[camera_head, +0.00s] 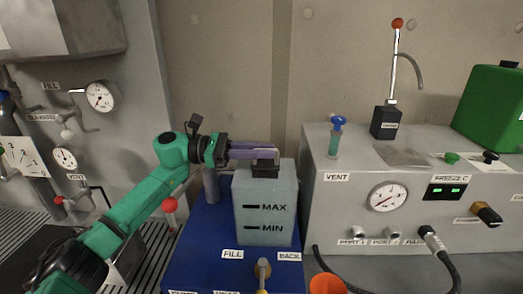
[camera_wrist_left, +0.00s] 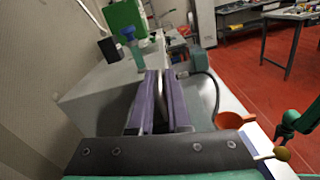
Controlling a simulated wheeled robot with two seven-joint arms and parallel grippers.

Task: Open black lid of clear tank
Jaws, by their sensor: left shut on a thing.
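The clear tank (camera_head: 265,210), a translucent grey box marked MAX and MIN, stands upright on a blue unit. Its black lid (camera_head: 265,172) is at the middle of the tank's top. My left gripper (camera_head: 272,153) reaches in from the left with its purple fingers level over the tank, and its tips are at the black lid, shut on it. In the left wrist view, the two purple fingers (camera_wrist_left: 160,100) lie close together, and the lid between them is hard to make out. My right gripper is not seen.
The blue unit (camera_head: 215,245) has FILL and BACK labels and a yellow-handled part (camera_head: 262,270) in front. A grey console (camera_head: 340,215) with gauge and hoses stands close on the right. A red-knobbed lever (camera_head: 170,205) is left of the tank. An orange funnel (camera_head: 327,284) is in front.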

